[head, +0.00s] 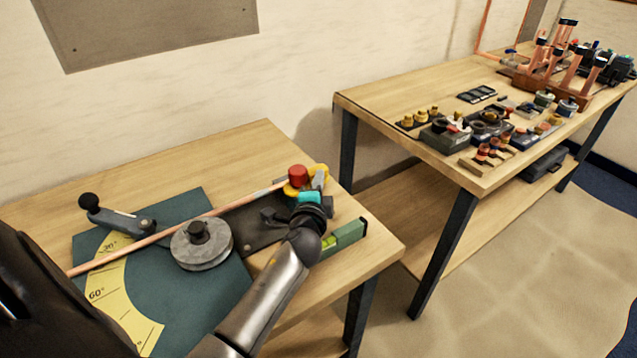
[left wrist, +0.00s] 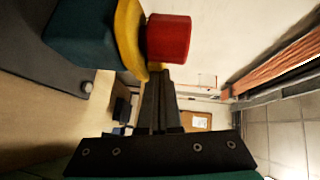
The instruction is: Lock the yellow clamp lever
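The yellow clamp lever (head: 290,190) with its red knob (head: 298,177) sits at the right end of the bending bench, by the copper tube (head: 150,237). My left gripper (head: 319,176) is right at the lever, partly covering it. In the left wrist view, the yellow lever (left wrist: 130,35) and red knob (left wrist: 168,38) are just past the fingertips (left wrist: 160,72). The dark fingers lie close together, and I see nothing between them. I cannot tell whether they touch the lever. A dark teal block (left wrist: 75,35) lies beside the lever. My right gripper is out of view.
A grey round former (head: 201,244) and a blue-grey handle with a black ball (head: 115,218) stand on the teal plate (head: 205,300). A green level (head: 345,235) lies near the bench's right edge. A second table (head: 385,95) carries fittings and copper pipework.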

